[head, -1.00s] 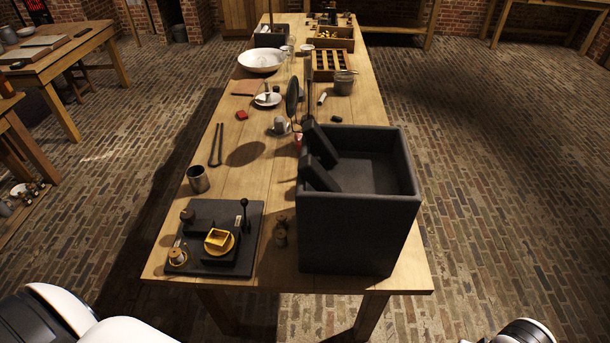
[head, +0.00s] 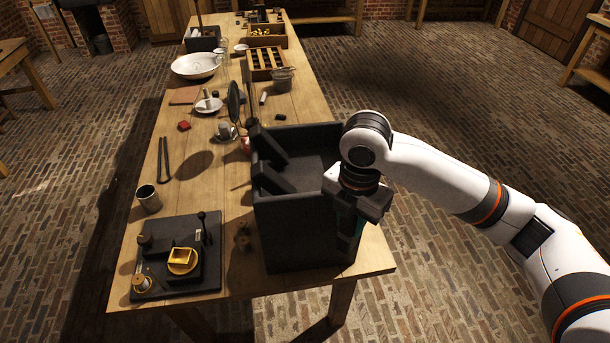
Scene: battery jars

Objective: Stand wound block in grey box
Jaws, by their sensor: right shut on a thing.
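The grey box (head: 292,232) is a deep, dark, open-topped box at the near right of the table. Two dark slabs (head: 270,150) lean inside its left part. My right gripper (head: 347,238) points down at the box's right front corner, in front of its right wall. It is shut on a dark piece with a teal strip (head: 359,227), which I take to be the wound block. Its shape is mostly hidden by the fingers and merges with the dark box. I cannot tell whether it touches the box. My left gripper is out of view.
A dark board (head: 190,284) with a yellow square cup (head: 182,260) and small fittings lies left of the box. A metal cup (head: 149,198), tongs (head: 163,158) and a round mirror-like disc (head: 234,102) stand or lie farther back. The table's right edge is close to the gripper.

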